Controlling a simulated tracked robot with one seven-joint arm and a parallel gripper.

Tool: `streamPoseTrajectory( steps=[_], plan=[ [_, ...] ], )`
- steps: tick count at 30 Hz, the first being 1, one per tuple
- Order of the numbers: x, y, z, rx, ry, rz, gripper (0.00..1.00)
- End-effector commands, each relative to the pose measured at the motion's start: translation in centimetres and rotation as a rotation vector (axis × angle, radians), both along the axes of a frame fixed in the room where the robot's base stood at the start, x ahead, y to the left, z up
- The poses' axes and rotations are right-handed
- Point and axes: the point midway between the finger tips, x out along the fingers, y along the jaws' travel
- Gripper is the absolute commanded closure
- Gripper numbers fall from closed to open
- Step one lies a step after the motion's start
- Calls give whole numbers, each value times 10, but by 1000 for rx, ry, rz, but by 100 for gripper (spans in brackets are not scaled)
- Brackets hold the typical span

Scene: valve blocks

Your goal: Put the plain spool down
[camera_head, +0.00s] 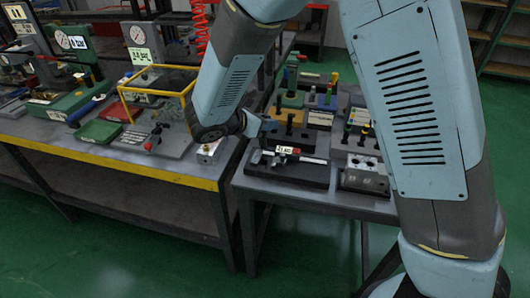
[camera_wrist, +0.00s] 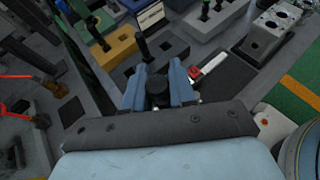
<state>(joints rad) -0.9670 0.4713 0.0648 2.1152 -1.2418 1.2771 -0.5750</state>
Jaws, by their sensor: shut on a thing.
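My gripper (camera_wrist: 158,88) is shut, its blue jaws on either side of a dark round-topped piece, the plain spool (camera_wrist: 157,87). The spool sits between the fingers, seen from above; its lower end is hidden. In the head view my gripper (camera_head: 252,124) is small, above the left edge of the right-hand bench, and the spool cannot be made out there. Below and ahead of the jaws in the wrist view lies a dark grey block (camera_wrist: 165,45). A separate black upright spool (camera_wrist: 142,45) stands just beyond the jaws.
A silver valve block with holes (camera_head: 357,143) stands at the right of the bench. A red-ended metal tool (camera_wrist: 208,66) lies close right of the jaws. A yellow block (camera_wrist: 115,44) and other blocks with upright spools stand beyond. A yellow-framed fixture (camera_head: 155,92) is on the left bench.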

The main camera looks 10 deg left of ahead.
Motion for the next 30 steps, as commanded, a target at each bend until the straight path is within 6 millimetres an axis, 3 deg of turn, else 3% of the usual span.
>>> streamPoseTrajectory(
  steps=[6, 14, 21, 30],
  plan=[
    [-1, 1, -36, -4, 2, 3, 100],
    [-1, 1, -53, -3, 1, 3, 100],
    [0, 1, -80, -2, 1, 2, 100],
    [0, 1, -83, -1, 0, 1, 100]
  ],
)
